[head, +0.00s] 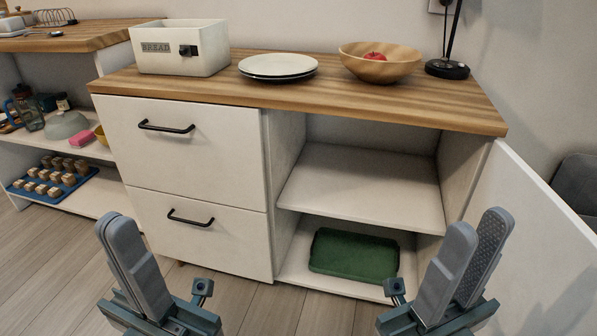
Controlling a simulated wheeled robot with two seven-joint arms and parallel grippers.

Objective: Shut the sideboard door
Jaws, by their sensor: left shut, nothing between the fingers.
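The white sideboard (190,150) has a wooden top, and its right compartment is open to view. Its door (530,235) stands wide open, swung out to the right of the compartment, with its lower and outer parts cut off by the picture edge.
A green tray (352,254) lies inside on the compartment floor, below a bare shelf (360,185). A bread bin (180,47), plates (278,66) and a wooden bowl (381,64) stand on top. A dark chair (577,185) is at the far right. An open shelf unit stands left.

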